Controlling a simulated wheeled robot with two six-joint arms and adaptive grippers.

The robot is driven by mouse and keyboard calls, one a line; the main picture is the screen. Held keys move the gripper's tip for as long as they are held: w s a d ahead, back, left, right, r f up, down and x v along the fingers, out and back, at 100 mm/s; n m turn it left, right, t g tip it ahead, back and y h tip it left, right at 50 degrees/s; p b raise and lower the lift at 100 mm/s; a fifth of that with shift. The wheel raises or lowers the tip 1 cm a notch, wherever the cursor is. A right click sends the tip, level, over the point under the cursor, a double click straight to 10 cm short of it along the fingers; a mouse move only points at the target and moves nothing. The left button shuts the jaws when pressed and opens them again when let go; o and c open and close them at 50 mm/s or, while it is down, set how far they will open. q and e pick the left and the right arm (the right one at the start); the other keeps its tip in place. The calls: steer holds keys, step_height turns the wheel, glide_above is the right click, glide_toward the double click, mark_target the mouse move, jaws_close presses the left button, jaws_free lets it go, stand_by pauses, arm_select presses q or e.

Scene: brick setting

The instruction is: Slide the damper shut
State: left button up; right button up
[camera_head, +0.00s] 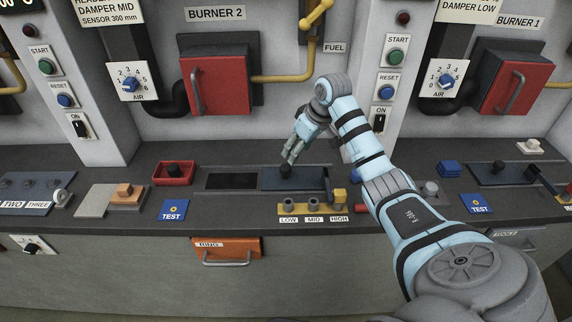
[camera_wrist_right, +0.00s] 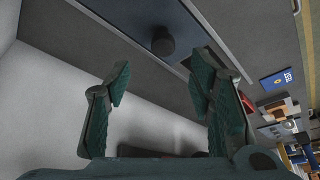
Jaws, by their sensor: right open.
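The damper is a dark blue-grey sliding plate (camera_head: 305,183) on the counter, with a round black knob (camera_head: 286,171) near its left part. A black rectangular opening (camera_head: 231,181) lies uncovered just left of the plate. My right gripper (camera_head: 291,156) is over the knob in the head view, its fingers pointing down. In the right wrist view, the open fingers (camera_wrist_right: 160,78) are spread with nothing between them, and the knob (camera_wrist_right: 163,42) stands beyond the fingertips on the plate. I cannot tell whether a finger touches the knob. My left gripper is not in view.
A yellow LOW/MID/HIGH strip (camera_head: 313,210) lies in front of the plate, with a yellow block (camera_head: 339,195) at its right. A red tray (camera_head: 173,173) and blue TEST pad (camera_head: 174,211) lie left. A second damper (camera_head: 515,177) is right. A pillar (camera_head: 385,60) rises behind my arm.

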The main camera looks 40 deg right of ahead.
mark_target(286, 167)
steer(key=x, duration=0.5)
steer(key=shift+s+a+f+b, duration=0.1)
steer(key=shift+s+a+b, duration=0.05)
steer(key=shift+a+b, duration=0.25)
steer(key=x, duration=0.2)
steer(key=w+x, duration=0.1)
steer(key=x, duration=0.2)
steer(key=shift+d+b, duration=0.1)
steer(key=shift+b, duration=0.25)
steer(key=shift+s+d+r, duration=0.1)
steer(key=shift+s+r, duration=0.15)
steer(key=shift+s, duration=0.05)
steer(key=shift+c, duration=1)
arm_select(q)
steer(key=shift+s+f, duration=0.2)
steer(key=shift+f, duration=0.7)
arm_select(e)
jaws_close()
